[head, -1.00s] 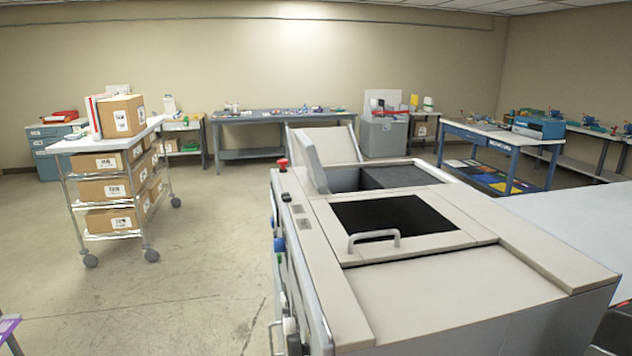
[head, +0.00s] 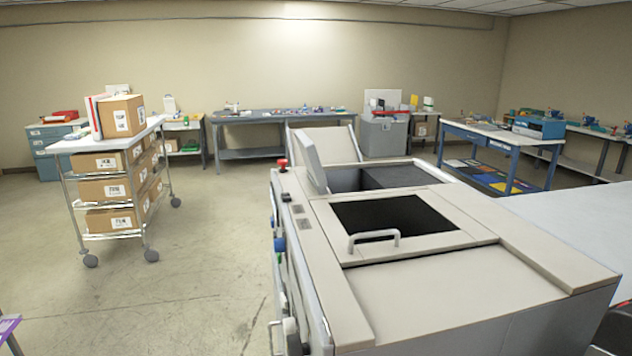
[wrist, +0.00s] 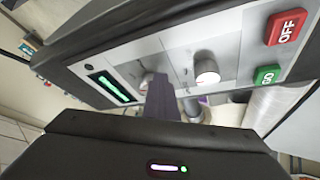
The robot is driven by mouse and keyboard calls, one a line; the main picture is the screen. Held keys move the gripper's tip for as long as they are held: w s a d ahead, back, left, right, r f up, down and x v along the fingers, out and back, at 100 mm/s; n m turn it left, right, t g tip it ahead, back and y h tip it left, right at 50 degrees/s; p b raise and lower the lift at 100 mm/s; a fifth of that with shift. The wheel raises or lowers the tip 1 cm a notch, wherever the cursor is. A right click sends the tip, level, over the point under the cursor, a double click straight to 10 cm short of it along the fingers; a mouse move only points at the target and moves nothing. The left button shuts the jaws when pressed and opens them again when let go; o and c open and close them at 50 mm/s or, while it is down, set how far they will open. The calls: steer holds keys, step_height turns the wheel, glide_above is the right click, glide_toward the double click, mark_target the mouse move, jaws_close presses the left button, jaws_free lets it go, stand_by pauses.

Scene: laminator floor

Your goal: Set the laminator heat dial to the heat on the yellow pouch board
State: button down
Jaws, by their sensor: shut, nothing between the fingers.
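In the wrist view, a tilted light grey control panel (wrist: 175,58) in a dark frame fills the upper part. It bears a lit green display (wrist: 110,86), a white round knob (wrist: 207,72), a red OFF button (wrist: 287,27) and a green GO button (wrist: 267,76). My gripper (wrist: 159,84) is shut and empty in front of the panel, left of the white knob. Its fingers partly hide another round part (wrist: 145,82), perhaps a second dial; contact cannot be told. Dial markings are too blurred to read. The yellow pouch board is not clearly identifiable. My gripper is outside the head view.
In the head view, a large beige machine (head: 430,287) with an open hatch stands close at right centre. A wire trolley (head: 157,122) with cardboard boxes stands at left. Benches line the back wall, one with a small yellow item (head: 413,102). The floor between is clear.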

stand_by(0.4)
steer(key=shift+w+a+f, duration=0.1)
steer(key=shift+w+a, duration=0.05)
steer(key=shift+a, duration=0.1)
stand_by(0.3)
step_height(320, 180, up, 6)
steer(key=w, duration=0.2)
steer(key=shift+a+f, duration=0.2)
steer(key=shift+a, duration=0.05)
steer(key=shift+r, duration=0.1)
steer(key=shift+s+a+r, duration=0.15)
steer(key=shift+s+r, duration=0.3)
steer(key=shift+s, duration=0.2)
steer(key=shift+s+a+r, duration=0.15)
steer(key=shift+s+r, duration=0.3)
steer(key=shift+s, duration=0.15)
